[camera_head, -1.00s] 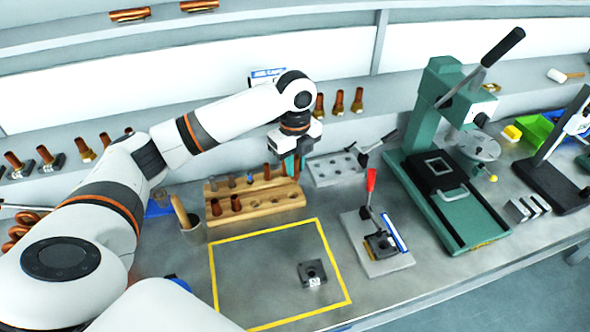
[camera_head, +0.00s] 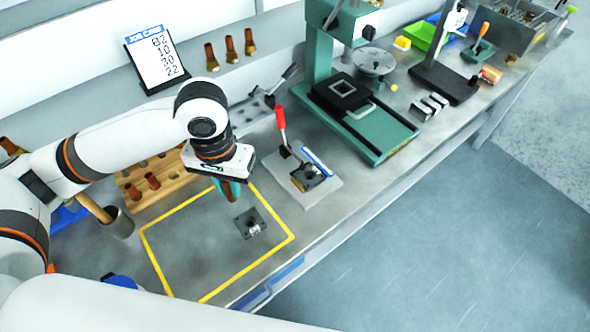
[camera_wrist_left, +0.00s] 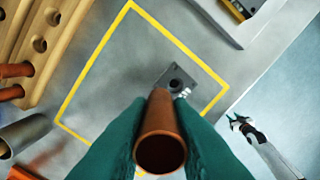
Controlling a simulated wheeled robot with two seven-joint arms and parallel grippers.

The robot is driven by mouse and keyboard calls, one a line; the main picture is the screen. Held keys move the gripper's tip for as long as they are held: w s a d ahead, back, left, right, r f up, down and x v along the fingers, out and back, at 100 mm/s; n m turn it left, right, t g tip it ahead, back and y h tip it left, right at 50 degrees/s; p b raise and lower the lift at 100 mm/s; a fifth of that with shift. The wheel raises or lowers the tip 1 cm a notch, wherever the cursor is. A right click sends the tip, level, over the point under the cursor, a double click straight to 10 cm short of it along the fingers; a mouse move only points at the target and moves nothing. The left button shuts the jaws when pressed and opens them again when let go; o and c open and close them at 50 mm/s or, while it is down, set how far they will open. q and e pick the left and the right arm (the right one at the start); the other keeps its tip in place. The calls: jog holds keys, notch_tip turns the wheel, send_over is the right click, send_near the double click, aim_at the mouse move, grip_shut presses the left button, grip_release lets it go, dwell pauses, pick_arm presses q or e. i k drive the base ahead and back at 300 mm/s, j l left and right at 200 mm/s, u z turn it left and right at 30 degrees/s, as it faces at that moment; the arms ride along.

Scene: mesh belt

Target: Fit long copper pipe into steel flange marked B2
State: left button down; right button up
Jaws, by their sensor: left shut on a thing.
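The copper pipe (camera_wrist_left: 160,145) is held between the teal fingers of my left gripper (camera_head: 229,188), which is shut on it. In the left wrist view its open end faces the camera. The steel flange (camera_head: 250,223) is a dark square plate with a round hole, lying inside the yellow outline; it also shows in the left wrist view (camera_wrist_left: 176,81). Its white tag is too small to read. My left gripper is above and slightly left of the flange in the head view, with the pipe apart from it.
A wooden rack (camera_head: 185,181) with copper pieces stands behind the yellow outline (camera_head: 158,262). A red-handled clamp fixture (camera_head: 322,191) is right of the flange, and a green press (camera_head: 388,137) beyond it. A job card (camera_head: 157,58) reading B2 stands at the back.

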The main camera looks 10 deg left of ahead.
aim_at(309, 178)
jog(key=i+l+u, duration=0.1)
jog(key=l+u, duration=0.15)
jog(key=u, duration=0.15)
jog(key=l+u, duration=0.6)
jog(key=l, duration=0.9)
jog(key=k+l+u, duration=0.15)
jog(key=l, duration=0.95)
jog(key=i, duration=0.05)
